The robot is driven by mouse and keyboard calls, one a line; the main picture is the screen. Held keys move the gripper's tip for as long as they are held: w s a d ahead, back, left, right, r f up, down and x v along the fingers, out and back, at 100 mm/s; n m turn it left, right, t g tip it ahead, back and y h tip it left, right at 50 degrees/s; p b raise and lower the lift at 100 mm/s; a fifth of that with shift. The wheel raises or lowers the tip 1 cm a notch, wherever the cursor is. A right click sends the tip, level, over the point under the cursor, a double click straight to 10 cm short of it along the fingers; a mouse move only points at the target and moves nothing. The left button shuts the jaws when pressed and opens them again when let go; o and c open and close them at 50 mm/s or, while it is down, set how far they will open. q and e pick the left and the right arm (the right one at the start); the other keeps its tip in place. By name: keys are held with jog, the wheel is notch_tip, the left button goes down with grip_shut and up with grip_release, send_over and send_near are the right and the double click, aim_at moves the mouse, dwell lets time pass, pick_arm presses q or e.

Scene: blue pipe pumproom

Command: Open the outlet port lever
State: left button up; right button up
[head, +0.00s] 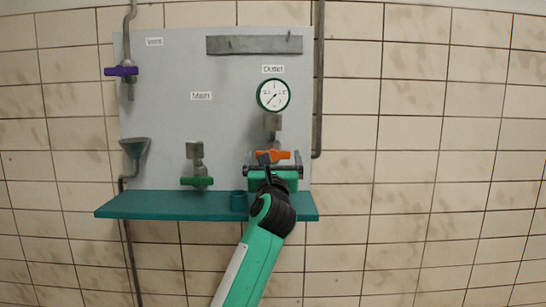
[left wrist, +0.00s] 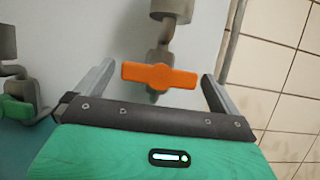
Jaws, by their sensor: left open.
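The outlet port lever is an orange handle (head: 280,154) below the gauge under the "Outlet" label. It lies about level, and it also shows in the left wrist view (left wrist: 160,75). My left gripper (head: 273,166) is at the lever in the head view. In the left wrist view its two fingers (left wrist: 158,88) are spread wide, one on each side of the orange lever, with gaps between them and its ends. Whether anything touches is not clear. My right gripper is not in view.
A round gauge (head: 273,95) and grey pipe sit above the lever. A green valve (head: 197,181) under "Main" and a purple valve (head: 121,71) under "Vent" are to the left.

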pick_arm(q)
jog(key=shift+c, duration=0.2)
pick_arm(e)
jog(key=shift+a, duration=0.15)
pick_arm(q)
jog(key=c, duration=0.9)
jog(key=shift+o, duration=0.2)
jog(key=shift+r+m+h+p, duration=0.1)
jog(key=shift+m+h+p, duration=0.3)
jog(key=shift+m+p, duration=0.15)
jog(key=shift+a+m+h, duration=0.1)
jog(key=shift+m+h, duration=0.3)
jog(key=shift+m, duration=0.55)
jog(key=m+h, duration=0.1)
jog(key=m, duration=0.2)
jog(key=m+g+h, duration=0.1)
jog(key=m+h, duration=0.1)
jog(key=m, duration=0.2)
jog(key=shift+a, duration=0.1)
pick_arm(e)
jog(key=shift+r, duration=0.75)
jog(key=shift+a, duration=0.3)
